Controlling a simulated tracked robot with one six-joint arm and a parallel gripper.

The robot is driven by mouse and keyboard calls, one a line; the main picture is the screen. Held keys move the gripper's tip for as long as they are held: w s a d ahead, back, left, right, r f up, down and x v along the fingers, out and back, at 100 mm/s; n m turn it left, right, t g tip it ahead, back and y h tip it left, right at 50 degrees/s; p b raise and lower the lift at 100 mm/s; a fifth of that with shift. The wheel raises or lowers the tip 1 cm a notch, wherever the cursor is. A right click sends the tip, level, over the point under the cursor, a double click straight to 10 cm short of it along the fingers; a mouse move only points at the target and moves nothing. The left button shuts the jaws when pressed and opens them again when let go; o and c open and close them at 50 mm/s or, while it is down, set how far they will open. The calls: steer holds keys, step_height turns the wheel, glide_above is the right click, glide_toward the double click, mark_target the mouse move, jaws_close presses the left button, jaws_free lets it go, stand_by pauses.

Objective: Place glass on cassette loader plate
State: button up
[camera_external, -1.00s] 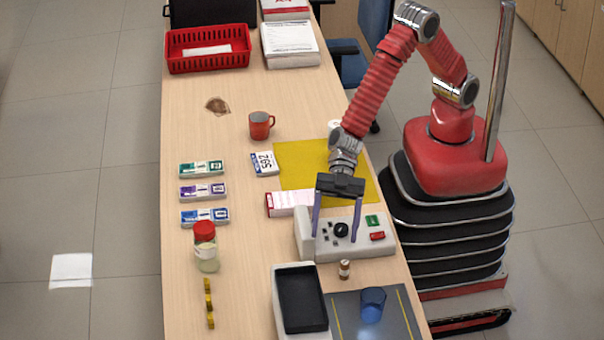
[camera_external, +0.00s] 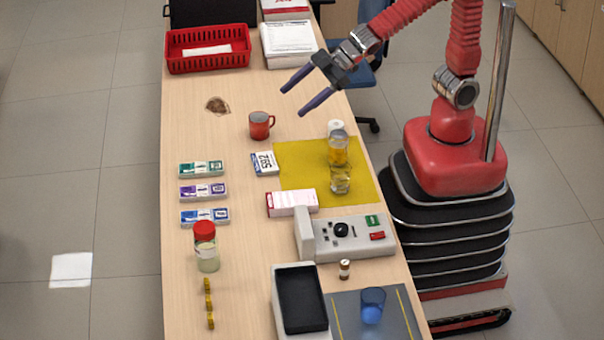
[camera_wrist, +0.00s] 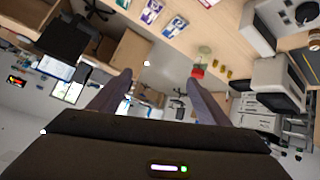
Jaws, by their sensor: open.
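A blue glass (camera_external: 372,308) stands upright on the dark grey plate with yellow lines (camera_external: 345,331), at the near right of the counter. My gripper (camera_external: 293,102) is open and empty, held high above the far part of the counter, well away from the blue glass. Its two fingers are spread apart in the wrist view (camera_wrist: 162,72). On the yellow mat (camera_external: 295,160) stand a glass with amber contents (camera_external: 338,152) and a clear glass (camera_external: 340,181). I cannot make out the blue glass in the wrist view.
A grey control box (camera_external: 350,246) and a small brown bottle (camera_external: 344,269) stand behind the plate. A red mug (camera_external: 260,126), a red-capped jar (camera_external: 206,250) and a red basket (camera_external: 208,48) are also on the counter.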

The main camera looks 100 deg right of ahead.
steer(key=s+d+m+g+h, duration=0.2)
steer(key=s+d+m, duration=0.1)
steer(key=s+d, duration=0.85)
steer(key=s+d+f+m+g, duration=0.2)
steer(key=s, duration=1.2)
steer(key=shift+s+d+f+m+g, duration=0.2)
steer(key=shift+s+m+g, duration=0.1)
steer(key=shift+g, duration=0.1)
